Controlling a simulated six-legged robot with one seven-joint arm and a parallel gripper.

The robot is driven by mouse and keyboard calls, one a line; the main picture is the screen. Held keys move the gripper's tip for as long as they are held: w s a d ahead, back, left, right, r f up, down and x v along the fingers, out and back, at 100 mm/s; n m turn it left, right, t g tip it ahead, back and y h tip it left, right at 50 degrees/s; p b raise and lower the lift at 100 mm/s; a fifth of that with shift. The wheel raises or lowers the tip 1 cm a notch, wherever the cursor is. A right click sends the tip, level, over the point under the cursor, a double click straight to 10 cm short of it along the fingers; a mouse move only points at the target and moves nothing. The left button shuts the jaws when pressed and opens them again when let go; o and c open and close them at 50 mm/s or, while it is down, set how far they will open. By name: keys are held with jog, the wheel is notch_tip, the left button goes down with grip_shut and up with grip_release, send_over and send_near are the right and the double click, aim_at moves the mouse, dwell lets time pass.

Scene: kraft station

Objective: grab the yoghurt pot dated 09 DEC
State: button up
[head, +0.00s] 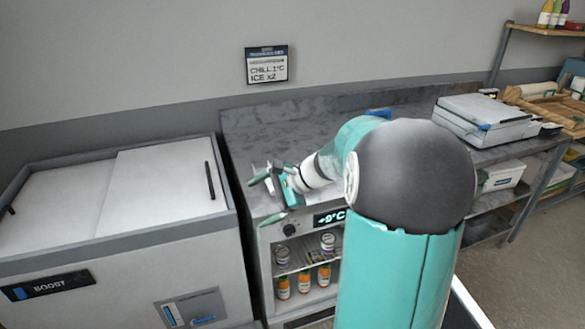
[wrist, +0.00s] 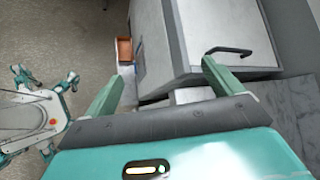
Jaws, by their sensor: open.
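Two small pots with pale lids stand on the upper shelf of the glass-fronted or open-fronted cooler (head: 290,230) under the counter: a left pot (head: 282,257) and a right pot (head: 328,241). They look like yoghurt pots, but no date can be read on either. My gripper (head: 257,203) is above and in front of the cooler's top edge, left of its display, apart from the pots. In the wrist view my gripper (wrist: 161,70) has its fingers spread with nothing between them. No pot shows in that view.
Several orange bottles (head: 304,282) stand on the cooler's lower shelf. A chest freezer (head: 110,190) stands close on the left; its lid handle also shows in the wrist view (wrist: 228,50). A grey machine (head: 487,115) sits on the counter at right. My arm hides the cooler's right part.

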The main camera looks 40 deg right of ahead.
jog(key=d+f+m+t+h, duration=0.1)
jog(key=d+f+m+t, duration=0.3)
jog(key=d, duration=0.6)
jog(key=d+f+m+t+h, duration=0.1)
jog(key=d+m+t+h, duration=0.15)
jog(key=d+m, duration=0.55)
jog(key=d+f+m+t, duration=0.3)
jog(key=d+t, duration=0.1)
jog(key=d, duration=0.8)
jog(key=x, duration=0.6)
jog(key=shift+w+r, duration=0.25)
jog(key=shift+w, duration=0.15)
jog(key=shift+d+f+x, duration=0.1)
jog(key=shift+x, duration=1.45)
jog(key=shift+d+f+x, duration=0.1)
jog(key=shift+x, duration=1.45)
jog(key=shift+w, duration=0.1)
jog(key=c, duration=1.1)
jog(key=shift+c, duration=0.2)
